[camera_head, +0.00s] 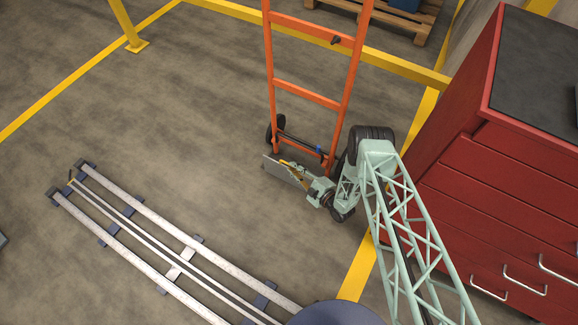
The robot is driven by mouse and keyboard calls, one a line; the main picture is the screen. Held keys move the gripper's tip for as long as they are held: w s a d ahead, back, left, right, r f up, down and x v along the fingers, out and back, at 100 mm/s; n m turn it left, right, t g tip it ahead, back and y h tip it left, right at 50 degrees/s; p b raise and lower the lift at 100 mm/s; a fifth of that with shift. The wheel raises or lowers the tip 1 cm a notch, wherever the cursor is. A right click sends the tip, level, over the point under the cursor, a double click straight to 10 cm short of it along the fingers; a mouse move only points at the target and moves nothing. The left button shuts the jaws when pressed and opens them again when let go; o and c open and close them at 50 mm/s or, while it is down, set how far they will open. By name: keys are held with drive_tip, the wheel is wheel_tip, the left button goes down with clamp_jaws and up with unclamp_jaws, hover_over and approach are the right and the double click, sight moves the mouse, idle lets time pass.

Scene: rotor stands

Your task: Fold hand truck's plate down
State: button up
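The orange hand truck (308,94) stands upright at the upper middle, with dark wheels at its foot. A dark axle bar with a small blue part runs between the wheels. Its grey plate (277,171) shows as a narrow slanted slab at the front of the foot; I cannot tell its exact angle. My gripper (300,176) is low at the plate's right part, overlapping it in the picture. Contact is unclear. The fingers are small and partly merged with the plate, so their opening does not show. My arm hides part of the right wheel.
A red drawer cabinet (487,165) with a dark top stands close on the right. A yellow rail (400,66) runs behind the truck, with a wooden pallet (405,27) beyond. Metal floor rails (150,226) lie at lower left. The floor left of the truck is clear.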

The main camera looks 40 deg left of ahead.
drive_tip(key=shift+b+x, duration=0.4)
drive_tip(key=shift+x, duration=1.45)
drive_tip(key=shift+c, duration=0.7)
clamp_jaws()
drive_tip(key=shift+s, duration=0.15)
